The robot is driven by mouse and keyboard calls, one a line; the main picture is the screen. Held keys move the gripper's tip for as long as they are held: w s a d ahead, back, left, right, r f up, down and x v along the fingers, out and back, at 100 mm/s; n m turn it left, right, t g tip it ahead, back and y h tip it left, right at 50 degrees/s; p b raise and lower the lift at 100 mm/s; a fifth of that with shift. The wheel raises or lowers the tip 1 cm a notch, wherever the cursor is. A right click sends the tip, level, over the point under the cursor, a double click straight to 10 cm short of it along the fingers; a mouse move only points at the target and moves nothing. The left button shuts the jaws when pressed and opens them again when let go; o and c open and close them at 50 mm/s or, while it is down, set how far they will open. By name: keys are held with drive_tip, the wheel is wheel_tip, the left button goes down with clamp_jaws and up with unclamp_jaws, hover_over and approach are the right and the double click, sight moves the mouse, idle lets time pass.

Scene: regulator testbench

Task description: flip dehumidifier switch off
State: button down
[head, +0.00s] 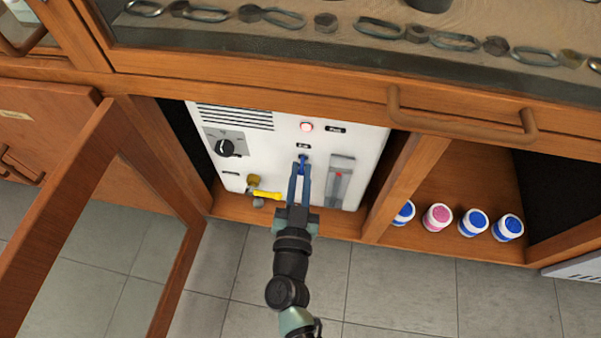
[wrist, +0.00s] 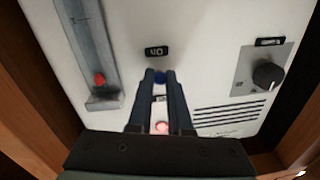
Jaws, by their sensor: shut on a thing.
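The dehumidifier (head: 265,165) is a white panelled unit inside the wooden cabinet. Its small blue switch (head: 303,157) sits below a dark label on the front panel. My gripper (head: 302,166) reaches up to the panel from below, with its two fingertips closed around the blue switch. In the wrist view the blue switch (wrist: 160,77) shows between the fingertips of my gripper (wrist: 161,82). A lit reddish lamp (head: 306,127) is on the panel above the switch, and also shows between the fingers in the wrist view (wrist: 161,127). The switch's exact tilt is hard to tell.
A black knob (head: 225,148) is at the panel's upper left, a yellow-handled valve (head: 264,194) at lower left, and a gauge (head: 340,180) right of the switch. An open cabinet door (head: 105,200) stands left.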

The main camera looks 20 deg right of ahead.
sight(302, 162)
drive_tip(key=shift+r+p, duration=0.2)
drive_tip(key=shift+p, duration=0.4)
drive_tip(key=shift+r+g+p, duration=0.3)
drive_tip(key=shift+p, duration=0.85)
drive_tip(key=p, duration=0.5)
drive_tip(key=shift+r+g+y, duration=0.35)
drive_tip(key=shift+g+y, duration=0.05)
drive_tip(key=g+y+p, duration=0.1)
drive_tip(key=p, duration=0.6)
drive_tip(key=r+g+p, duration=0.1)
drive_tip(key=g+p, duration=0.1)
drive_tip(key=p, duration=0.6)
drive_tip(key=shift+w+r+y, duration=0.1)
drive_tip(key=shift+r+y, duration=0.1)
drive_tip(key=shift+y, duration=0.2)
drive_tip(key=g+p, duration=0.1)
drive_tip(key=p, duration=0.2)
drive_tip(key=g+y+p, duration=0.1)
drive_tip(key=p, duration=0.3)
drive_tip(key=shift+w+d+r, duration=0.15)
drive_tip(key=shift+r, duration=0.15)
drive_tip(key=shift+d+m+g+y+p, duration=0.15)
drive_tip(key=shift+m+g+y+p, duration=0.25)
drive_tip(key=shift+g+p, duration=0.45)
drive_tip(key=shift+y, duration=0.3)
drive_tip(key=c, duration=0.8)
unclamp_jaws()
drive_tip(key=shift+c, duration=0.2)
